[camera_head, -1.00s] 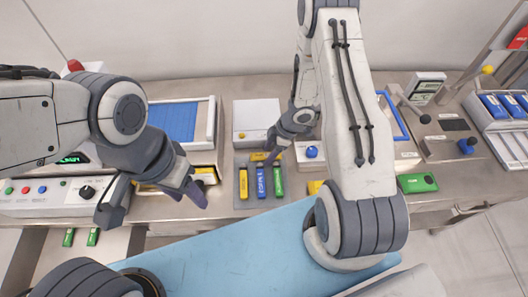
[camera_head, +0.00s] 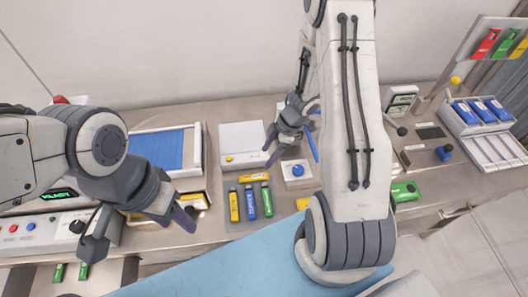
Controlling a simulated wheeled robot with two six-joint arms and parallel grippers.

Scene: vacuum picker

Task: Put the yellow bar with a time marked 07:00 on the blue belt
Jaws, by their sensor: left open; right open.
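A yellow bar (camera_head: 234,206) stands left of a blue bar (camera_head: 250,204) and a green bar (camera_head: 267,201) on a grey pad. Another yellow bar (camera_head: 254,177) lies crosswise just behind them. Their markings are too small to read, so I cannot tell which shows 07:00. A flat blue surface (camera_head: 160,149) in a white frame, likely the blue belt, is at the back left. My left gripper (camera_head: 140,237) is open and empty at the front left. My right gripper (camera_head: 292,143) is open and empty, behind and right of the crosswise yellow bar.
A white box (camera_head: 241,145) and a blue-knobbed unit (camera_head: 298,171) stand near the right gripper. A green block (camera_head: 404,191) lies right of my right arm. A rack (camera_head: 480,112) with several blue bars is at the far right; red, green and yellow pieces hang above.

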